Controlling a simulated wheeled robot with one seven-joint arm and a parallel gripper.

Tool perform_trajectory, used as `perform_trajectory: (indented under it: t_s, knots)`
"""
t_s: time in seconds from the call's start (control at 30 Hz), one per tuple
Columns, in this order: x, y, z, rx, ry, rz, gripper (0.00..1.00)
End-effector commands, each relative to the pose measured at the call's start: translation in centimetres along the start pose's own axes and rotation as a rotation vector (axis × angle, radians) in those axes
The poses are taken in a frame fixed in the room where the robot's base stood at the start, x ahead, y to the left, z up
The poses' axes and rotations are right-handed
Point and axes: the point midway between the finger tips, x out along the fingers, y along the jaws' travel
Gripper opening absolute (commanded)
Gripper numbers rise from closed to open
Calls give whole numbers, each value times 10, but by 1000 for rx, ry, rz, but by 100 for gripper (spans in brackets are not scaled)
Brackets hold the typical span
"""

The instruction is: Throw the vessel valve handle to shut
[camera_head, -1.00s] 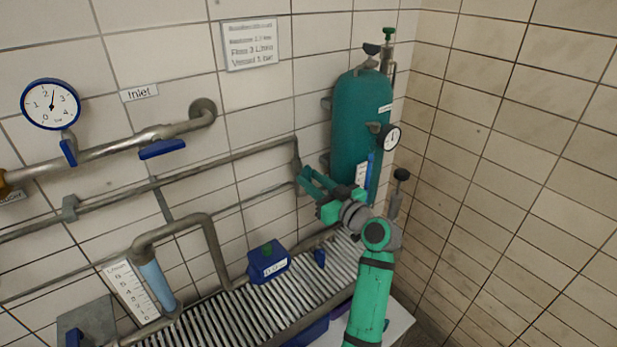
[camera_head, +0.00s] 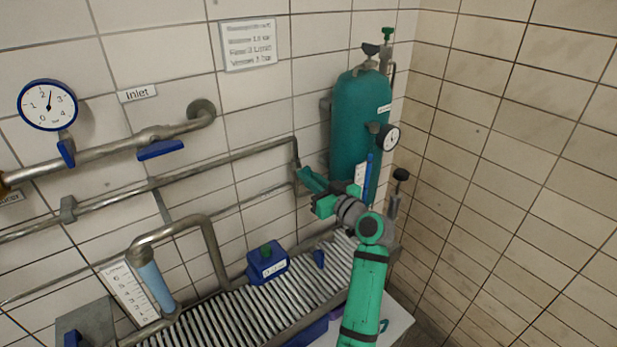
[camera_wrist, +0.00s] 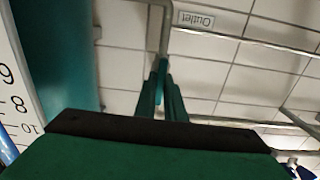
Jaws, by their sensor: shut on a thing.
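My gripper (camera_head: 308,178) is at the vertical grey pipe just left of the green vessel (camera_head: 360,125). In the wrist view the fingers (camera_wrist: 161,85) meet at the lower end of a grey pipe (camera_wrist: 158,35), with the green vessel (camera_wrist: 55,60) at the left.
A dial gauge (camera_head: 388,138) and a level scale stand out from the vessel close to my wrist. A blue box with a green knob (camera_head: 267,263) sits on the ribbed grating (camera_head: 245,308) below. Inlet pipework with a blue lever (camera_head: 160,150) runs along the left wall. The tiled right wall is bare.

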Motion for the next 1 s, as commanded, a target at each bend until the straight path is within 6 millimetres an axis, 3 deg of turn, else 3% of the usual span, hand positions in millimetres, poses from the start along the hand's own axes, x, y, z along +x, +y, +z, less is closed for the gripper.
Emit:
perform_trajectory:
  t_s: [0.37, 1.0]
  knots:
    - [0, 1, 0, 201, 0, 0, 0]
    - [0, 3, 1, 806, 0, 0, 0]
